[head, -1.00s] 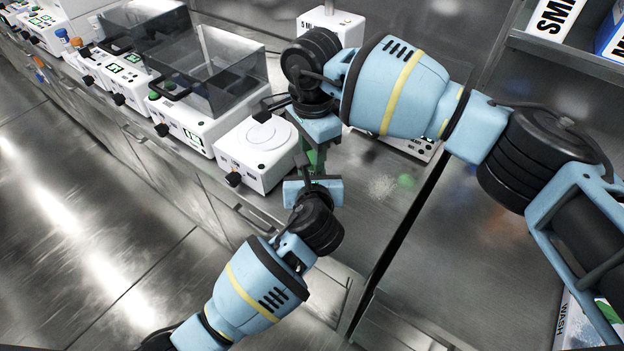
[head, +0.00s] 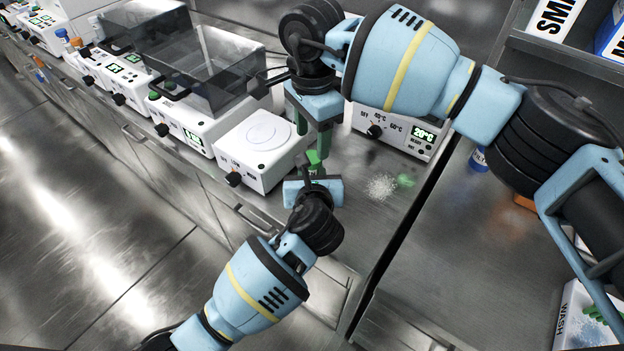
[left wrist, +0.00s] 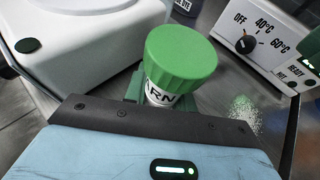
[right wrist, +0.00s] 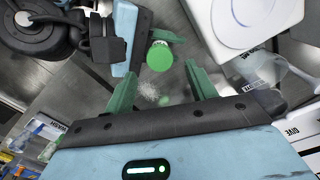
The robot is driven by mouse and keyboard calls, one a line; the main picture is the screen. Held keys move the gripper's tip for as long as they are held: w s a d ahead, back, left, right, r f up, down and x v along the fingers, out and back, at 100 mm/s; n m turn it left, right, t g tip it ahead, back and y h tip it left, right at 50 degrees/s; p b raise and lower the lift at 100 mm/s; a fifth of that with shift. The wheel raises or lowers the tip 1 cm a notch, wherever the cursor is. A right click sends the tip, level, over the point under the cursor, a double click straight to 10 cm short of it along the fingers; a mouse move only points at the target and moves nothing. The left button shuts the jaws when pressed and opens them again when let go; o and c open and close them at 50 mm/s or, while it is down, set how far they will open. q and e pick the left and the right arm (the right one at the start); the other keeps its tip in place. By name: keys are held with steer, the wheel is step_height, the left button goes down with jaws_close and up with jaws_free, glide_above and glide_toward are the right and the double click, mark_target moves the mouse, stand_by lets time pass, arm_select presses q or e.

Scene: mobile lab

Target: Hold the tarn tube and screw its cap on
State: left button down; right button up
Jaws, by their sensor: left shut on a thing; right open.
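The tarn tube (left wrist: 161,96) shows in the left wrist view as a white label with dark letters, partly cut off. A ribbed green cap (left wrist: 181,55) sits on top of it; it also shows in the head view (head: 313,157) and, from above, in the right wrist view (right wrist: 159,57). My left gripper (head: 311,173) is shut on the tube below the cap. My right gripper (head: 312,138) is open and empty above the cap, its green fingers apart and clear of it. The lower part of the tube is hidden.
A white device with a round plate (head: 262,132) stands close to the left of the grippers. A white heater with dial and 20°C display (head: 400,138) stands behind, to the right. A pale speckled patch (head: 381,188) lies on the steel bench.

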steer(key=shift+o, duration=0.4)
steer(key=o, duration=0.5)
step_height(320, 180, up, 12)
steer(key=shift+r, duration=0.1)
stand_by(0.3)
arm_select(q)
steer(key=c, duration=1.1)
jaws_free()
steer(key=shift+s, duration=0.1)
steer(key=p+v, duration=0.1)
steer(key=v, duration=0.5)
steer(key=shift+s+r, duration=0.4)
steer(key=shift+s, duration=0.35)
arm_select(e)
steer(key=r, duration=0.3)
steer(key=shift+s+r, duration=0.15)
steer(key=shift+s, duration=0.05)
